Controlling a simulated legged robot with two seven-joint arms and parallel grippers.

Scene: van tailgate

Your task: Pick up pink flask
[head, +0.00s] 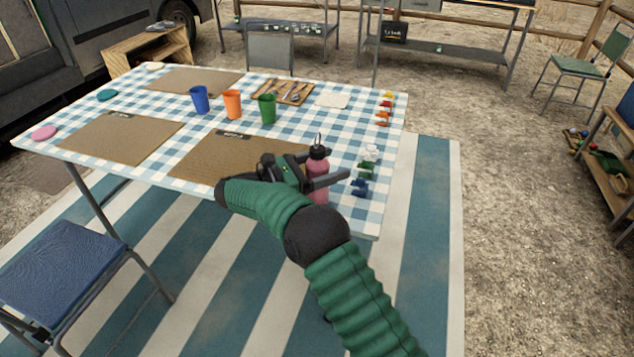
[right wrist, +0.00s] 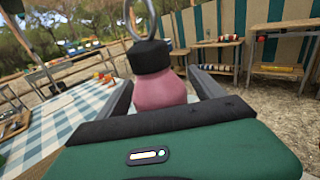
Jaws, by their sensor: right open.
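The pink flask (head: 318,170) stands upright near the front right of the checked table (head: 390,140). It has a black cap with a loop on top. My right gripper (head: 325,172) is open at the flask, with its fingers on either side of the body. In the right wrist view the flask (right wrist: 160,90) sits between the two fingers (right wrist: 162,92), and its lower part is hidden behind my gripper. I cannot tell whether a finger touches it. My left gripper is not in view.
Small green and blue items (head: 361,184) lie close to the right of the flask. Brown mats, blue (head: 199,99), orange (head: 232,104) and green (head: 267,108) cups and a cutlery board (head: 283,92) are farther back. A blue chair (head: 62,268) stands at front left.

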